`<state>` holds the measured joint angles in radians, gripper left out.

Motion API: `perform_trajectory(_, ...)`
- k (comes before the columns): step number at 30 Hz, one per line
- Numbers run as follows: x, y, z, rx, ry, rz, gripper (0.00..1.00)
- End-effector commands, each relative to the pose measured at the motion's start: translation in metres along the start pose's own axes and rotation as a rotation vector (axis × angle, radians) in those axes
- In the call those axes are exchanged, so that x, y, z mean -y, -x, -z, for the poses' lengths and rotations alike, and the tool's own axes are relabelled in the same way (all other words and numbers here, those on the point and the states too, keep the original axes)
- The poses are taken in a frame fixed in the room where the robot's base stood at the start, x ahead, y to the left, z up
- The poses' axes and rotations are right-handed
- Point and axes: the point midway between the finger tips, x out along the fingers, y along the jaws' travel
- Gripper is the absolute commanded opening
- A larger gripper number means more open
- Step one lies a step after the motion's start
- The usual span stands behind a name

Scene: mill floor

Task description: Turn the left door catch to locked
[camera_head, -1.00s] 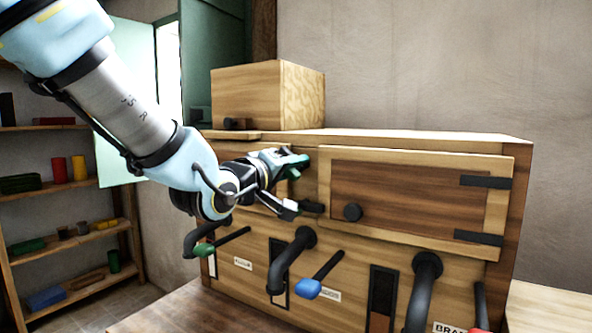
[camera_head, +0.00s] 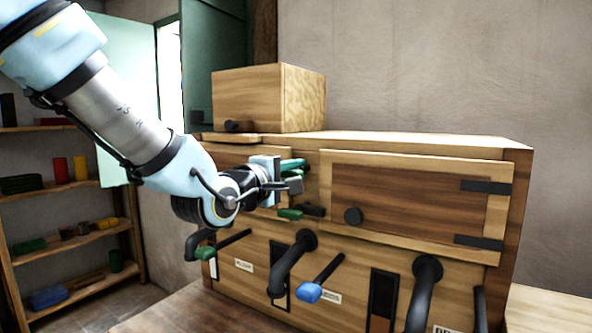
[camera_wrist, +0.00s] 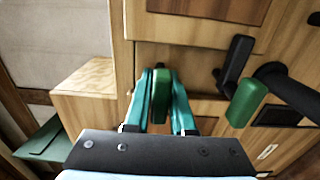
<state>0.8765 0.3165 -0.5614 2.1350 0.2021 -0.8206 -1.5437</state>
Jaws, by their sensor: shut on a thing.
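The left door catch shows as a green grip (camera_wrist: 161,95) between my teal fingers in the wrist view. My gripper (camera_head: 292,188) is at the front of the wooden cabinet (camera_head: 400,144), left of the right-hand door, and is shut on this catch. The fingers also show in the wrist view (camera_wrist: 160,74), one on each side of the green grip. In the head view my wrist and fingers hide most of the catch and part of the left door (camera_head: 228,153). The exact angle of the catch is hard to tell.
Below, bent dark pipes and levers with a green grip (camera_head: 205,253) and a blue grip (camera_head: 308,292) stick out. A wooden box (camera_head: 250,98) stands on top. Shelves (camera_head: 75,237) are at the left.

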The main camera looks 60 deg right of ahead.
Motion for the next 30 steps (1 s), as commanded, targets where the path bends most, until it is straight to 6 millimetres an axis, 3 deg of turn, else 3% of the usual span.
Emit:
perform_trajectory(14, 0.001, 0.000, 0.001, -0.002, 0.015, 0.003, 0.00)
perform_trajectory(15, 0.001, 0.000, 0.001, -0.002, 0.015, 0.003, 0.26)
perform_trajectory(16, 0.001, 0.000, 0.001, -0.002, 0.015, 0.003, 0.29)
perform_trajectory(25, 0.001, 0.002, 0.001, -0.001, 0.013, 0.001, 0.31)
perform_trajectory(30, 0.001, 0.019, 0.001, -0.003, 0.011, 0.000, 0.31)
